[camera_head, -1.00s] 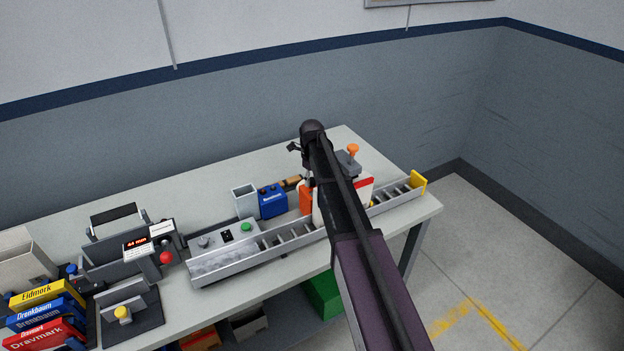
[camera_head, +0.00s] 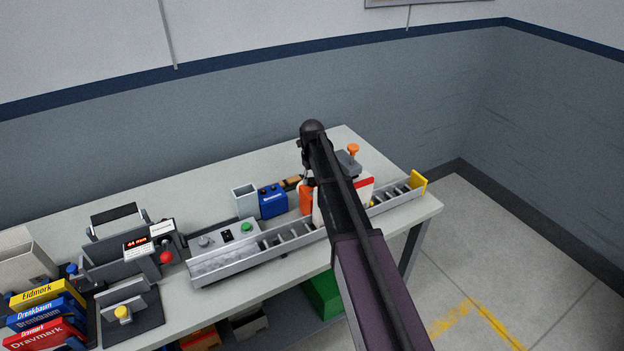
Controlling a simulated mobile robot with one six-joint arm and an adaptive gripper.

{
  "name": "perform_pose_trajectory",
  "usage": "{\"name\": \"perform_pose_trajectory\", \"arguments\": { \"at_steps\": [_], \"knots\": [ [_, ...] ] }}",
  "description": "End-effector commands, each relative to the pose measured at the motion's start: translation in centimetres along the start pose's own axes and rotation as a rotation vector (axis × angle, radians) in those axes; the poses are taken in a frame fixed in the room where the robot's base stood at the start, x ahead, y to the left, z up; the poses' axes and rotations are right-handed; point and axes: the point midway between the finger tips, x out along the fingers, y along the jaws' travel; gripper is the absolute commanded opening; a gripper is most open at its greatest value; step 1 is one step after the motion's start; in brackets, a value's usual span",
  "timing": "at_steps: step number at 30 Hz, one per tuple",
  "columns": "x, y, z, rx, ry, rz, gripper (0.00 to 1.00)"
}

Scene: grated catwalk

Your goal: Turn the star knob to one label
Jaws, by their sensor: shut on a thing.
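My arm reaches across the right end of the workbench and covers most of my gripper. Only a small dark edge of my gripper (camera_head: 305,181) shows left of the arm, close to an orange part (camera_head: 306,200). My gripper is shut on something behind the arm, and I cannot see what. The fingertips are hidden. I cannot make out a star knob or its labels.
On the workbench (camera_head: 200,210) a long metal rail (camera_head: 293,243) runs along the front to a yellow end piece (camera_head: 417,181). A blue box (camera_head: 271,201), a grey open bin (camera_head: 245,200) and a grey control box (camera_head: 226,238) stand left of the arm. Colored boxes (camera_head: 45,315) are stacked far left.

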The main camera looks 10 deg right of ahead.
Motion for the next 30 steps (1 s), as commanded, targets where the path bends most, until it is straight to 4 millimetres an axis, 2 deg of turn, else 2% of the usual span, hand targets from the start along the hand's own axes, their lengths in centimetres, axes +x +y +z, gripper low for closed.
{"name": "perform_pose_trajectory", "arguments": {
  "at_steps": [3,4,6,7,22,30],
  "knots": [
    [0.01,0.02,0.03,-0.001,0.000,0.000,0.03],
    [0.01,0.02,0.04,-0.001,0.000,0.000,0.57],
    [0.00,0.02,0.04,-0.002,0.000,0.000,0.78],
    [0.00,0.02,0.04,-0.002,0.000,0.000,0.85],
    [0.00,-0.01,0.03,-0.009,0.000,0.000,0.85],
    [0.00,-0.01,0.03,-0.083,0.000,0.000,0.85]
  ]
}}
